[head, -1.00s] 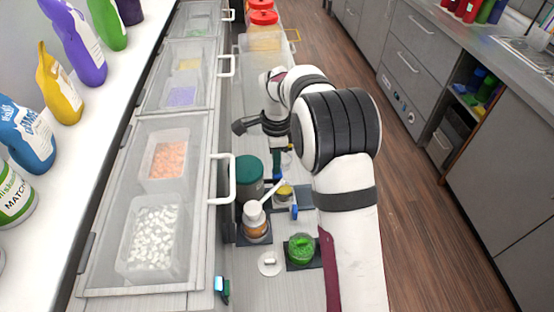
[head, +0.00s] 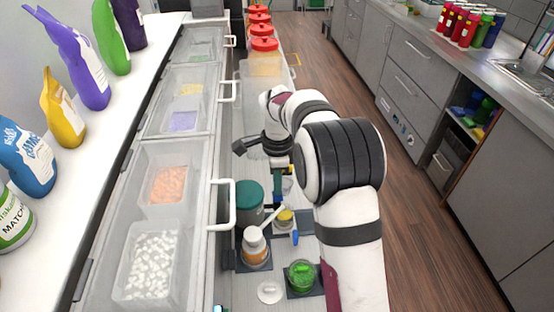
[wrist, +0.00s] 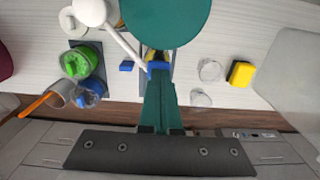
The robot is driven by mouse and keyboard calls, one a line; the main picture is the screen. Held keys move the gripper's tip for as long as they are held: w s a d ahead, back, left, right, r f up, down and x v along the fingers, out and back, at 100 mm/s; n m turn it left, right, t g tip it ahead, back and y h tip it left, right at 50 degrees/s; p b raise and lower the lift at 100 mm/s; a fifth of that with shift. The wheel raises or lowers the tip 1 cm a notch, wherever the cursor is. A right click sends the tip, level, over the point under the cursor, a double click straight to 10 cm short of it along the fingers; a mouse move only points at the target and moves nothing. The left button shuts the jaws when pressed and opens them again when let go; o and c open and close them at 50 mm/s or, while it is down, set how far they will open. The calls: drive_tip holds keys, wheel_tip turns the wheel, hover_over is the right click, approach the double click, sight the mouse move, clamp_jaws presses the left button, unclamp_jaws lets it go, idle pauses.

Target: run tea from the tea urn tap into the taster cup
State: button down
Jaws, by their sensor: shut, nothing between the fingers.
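The tea urn, a dark cylinder with a teal lid, stands left of my gripper in the head view (head: 249,203). In the wrist view its round teal lid (wrist: 165,18) fills the top. My gripper (wrist: 158,78) has its teal fingers shut and empty, pointing at the urn's near side. A small blue piece (wrist: 158,66), perhaps the tap, shows at the fingertips; I cannot tell whether they touch. Two small clear round vessels (wrist: 209,70) (wrist: 201,98) are right of the fingers in the wrist view; I cannot tell whether either is the taster cup. In the head view my gripper (head: 283,178) is partly hidden.
A white-lidded jar with a white scoop (head: 255,246), a yellow jar (head: 284,219), a blue block (head: 295,238) and a green jar (head: 301,275) stand on the near side. A yellow block (wrist: 241,73) is to the right in the wrist view. Lidded bins line the left.

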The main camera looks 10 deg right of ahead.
wheel_tip(320, 180, up, 12)
drive_tip(key=shift+w+r, duration=0.15)
drive_tip(key=shift+w, duration=0.05)
idle(1.5)
drive_tip(key=s+d+r+n, duration=0.15)
drive_tip(key=s+n, duration=0.45)
drive_tip(key=s, duration=1)
drive_tip(key=s+f+n+y, duration=0.1)
drive_tip(key=s+f+n, duration=0.2)
drive_tip(key=s, duration=0.6)
drive_tip(key=s+f+n, duration=0.3)
drive_tip(key=s, duration=0.6)
drive_tip(key=shift+s+a+f+y, duration=0.25)
drive_tip(key=shift+a+f+y, duration=0.05)
drive_tip(key=shift+a+y, duration=0.1)
